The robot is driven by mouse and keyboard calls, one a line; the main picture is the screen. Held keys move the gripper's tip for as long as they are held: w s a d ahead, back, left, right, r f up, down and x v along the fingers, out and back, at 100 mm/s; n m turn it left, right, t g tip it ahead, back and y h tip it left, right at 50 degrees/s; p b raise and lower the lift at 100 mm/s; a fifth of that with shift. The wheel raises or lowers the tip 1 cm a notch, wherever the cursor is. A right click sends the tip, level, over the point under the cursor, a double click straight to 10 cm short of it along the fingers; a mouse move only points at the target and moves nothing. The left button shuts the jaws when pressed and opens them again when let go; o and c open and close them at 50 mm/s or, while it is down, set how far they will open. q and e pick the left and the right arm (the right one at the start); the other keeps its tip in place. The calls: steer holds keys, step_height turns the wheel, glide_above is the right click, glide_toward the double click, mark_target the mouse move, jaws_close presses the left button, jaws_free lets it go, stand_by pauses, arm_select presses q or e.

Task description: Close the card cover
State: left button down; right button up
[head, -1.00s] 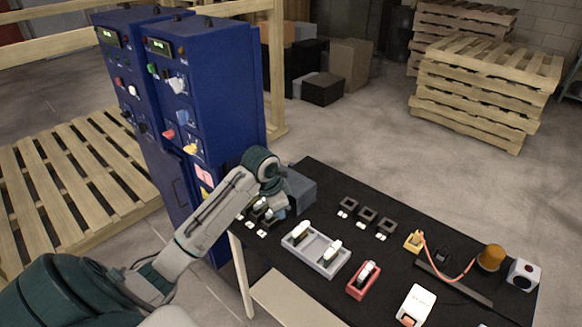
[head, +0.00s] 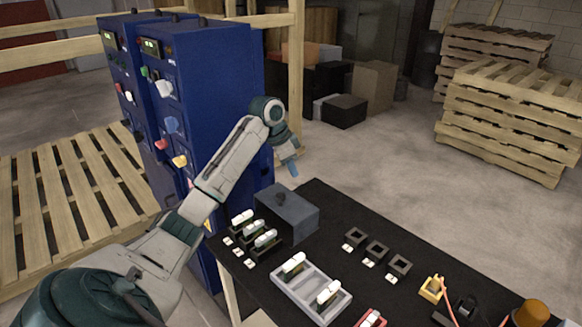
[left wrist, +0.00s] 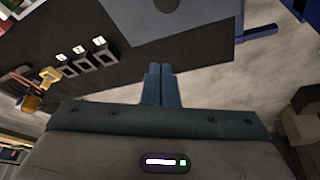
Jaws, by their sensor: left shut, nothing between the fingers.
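A blue-grey box-like cover (head: 284,216) with a dark knob on top stands at the table's far left corner. Beside it, to the left, several white cards (head: 264,238) sit in dark holders, uncovered from above. My left gripper (head: 291,169) is shut and empty, raised above and behind the cover with its blue fingers pointing down. In the left wrist view the shut fingers (left wrist: 160,84) are in the middle, and the cover's flat grey top (left wrist: 185,18) shows at the upper edge, apart from them. My right gripper is not in view.
A grey tray (head: 283,284) with two white-topped pieces lies in front on the black table (head: 325,205). Several empty dark holders (head: 376,250) stand to the right. A tall blue cabinet (head: 218,90) rises close behind my left arm.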

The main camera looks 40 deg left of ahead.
arm_select(q)
steer(key=p, duration=0.1)
glide_above(287, 203)
steer(key=w+d, duration=0.2)
steer(key=w, duration=0.1)
step_height(287, 203, down, 6)
steer(key=shift+w+d, duration=0.1)
steer(key=shift+w, duration=0.05)
steer(key=shift+s+a+f+p, duration=0.25)
steer(key=shift+s+a+p, duration=0.15)
steer(key=shift+s, duration=0.2)
steer(key=shift+s+a+f+p, duration=0.25)
steer(key=shift+s+a, duration=0.1)
steer(key=shift+s, duration=0.2)
steer(key=shift+s+a, duration=0.2)
steer(key=shift+s, duration=0.15)
steer(key=shift+s+a, duration=0.1)
steer(key=shift+s, duration=0.05)
steer(key=shift+f, duration=0.1)
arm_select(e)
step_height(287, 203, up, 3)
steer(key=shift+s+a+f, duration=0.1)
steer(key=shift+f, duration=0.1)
